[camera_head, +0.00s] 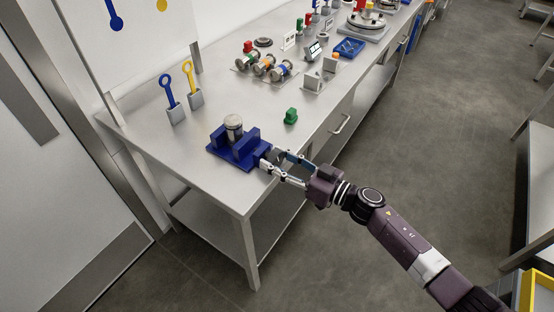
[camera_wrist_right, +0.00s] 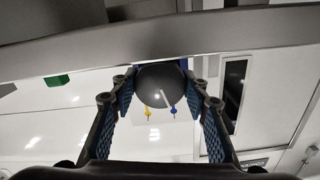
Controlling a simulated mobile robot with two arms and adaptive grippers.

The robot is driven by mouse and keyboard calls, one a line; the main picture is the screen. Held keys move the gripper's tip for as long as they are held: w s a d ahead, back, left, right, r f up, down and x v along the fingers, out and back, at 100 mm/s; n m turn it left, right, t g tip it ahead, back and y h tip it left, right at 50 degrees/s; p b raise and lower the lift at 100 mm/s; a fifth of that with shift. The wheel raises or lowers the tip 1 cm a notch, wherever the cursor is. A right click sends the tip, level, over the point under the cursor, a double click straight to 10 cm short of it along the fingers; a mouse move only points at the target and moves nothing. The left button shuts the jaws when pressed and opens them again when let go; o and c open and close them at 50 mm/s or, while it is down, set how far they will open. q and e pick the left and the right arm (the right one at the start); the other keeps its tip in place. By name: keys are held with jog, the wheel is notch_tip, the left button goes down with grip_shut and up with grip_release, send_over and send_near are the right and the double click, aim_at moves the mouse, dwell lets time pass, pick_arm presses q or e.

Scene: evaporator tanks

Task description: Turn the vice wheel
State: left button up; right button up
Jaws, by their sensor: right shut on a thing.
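The blue vice (camera_head: 236,152) stands near the front corner of the steel bench. A metal cylinder (camera_head: 233,124) stands upright between its jaws. The vice wheel (camera_wrist_right: 161,85) is a dark round knob with a light line on its face, seen in the right wrist view. My right gripper (camera_head: 272,166) reaches in from the right at the bench edge, and its fingertips (camera_wrist_right: 162,88) are on both sides of the wheel, shut on it. In the head view the wheel is mostly hidden by the fingers. My left gripper is not in view.
Blue (camera_head: 168,91) and yellow (camera_head: 189,77) tools stand in grey holders behind the vice. Cylinders (camera_head: 264,65) and a blue tray (camera_head: 349,47) lie farther along the bench. The floor in front is clear.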

jog(key=n, duration=0.5)
jog(key=shift+n, duration=0.3)
jog(key=o, duration=1.2)
jog(key=shift+c, duration=0.2)
jog(key=v, duration=1.2)
